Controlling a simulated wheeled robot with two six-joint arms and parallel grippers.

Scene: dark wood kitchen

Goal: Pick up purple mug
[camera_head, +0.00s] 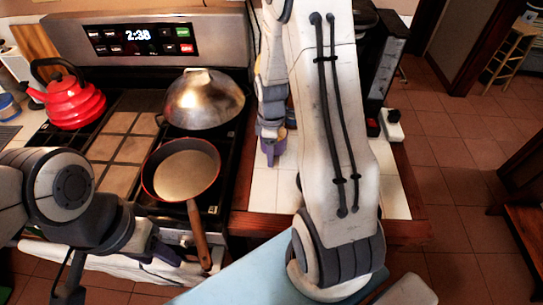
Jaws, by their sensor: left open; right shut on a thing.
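The purple mug (273,147) shows only in part, low on the white tiled counter just right of the stove. My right gripper (270,127) comes down over it and is shut on it; the fingers hide much of the mug. I cannot tell whether the mug touches the counter or is slightly above it. My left gripper (68,286) is open and empty at the lower left, in front of the stove, well away from the mug.
A frying pan (183,168) stands on the stove, its handle jutting past the front edge. Behind it is a domed metal pan (204,99). A red kettle (72,98) is at the left. A black appliance (384,60) stands behind my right arm.

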